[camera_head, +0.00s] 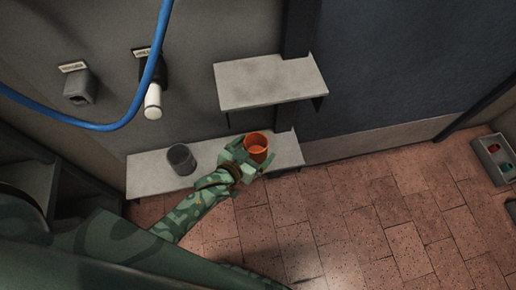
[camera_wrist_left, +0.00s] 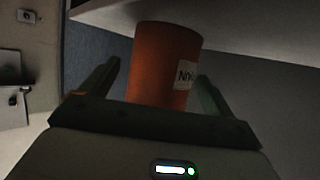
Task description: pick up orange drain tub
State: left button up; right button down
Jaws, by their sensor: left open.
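The orange drain tub (camera_head: 257,142) stands upright on the right part of the lower grey shelf (camera_head: 145,178). In the left wrist view the tub (camera_wrist_left: 163,62) sits between my two fingers, with a white label partly showing on its right side. My left gripper (camera_head: 252,160) is open around the tub, one finger on each side. Whether the fingers touch it I cannot tell. The tub's lower part is hidden behind my gripper. My right gripper is not in view.
A dark grey cup (camera_head: 181,159) stands on the same shelf to the left. A higher grey shelf (camera_head: 270,82) juts out above the tub. A blue hose (camera_head: 105,126) and a white-tipped fitting (camera_head: 153,101) are at upper left. A control box (camera_head: 493,158) is far right.

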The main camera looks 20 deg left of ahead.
pick_arm(q)
jog(key=shift+w+d+f, duration=0.15)
jog(key=shift+w+f, duration=0.2)
jog(key=shift+w, duration=0.25)
jog(key=shift+r, duration=0.15)
jog(key=c, duration=1)
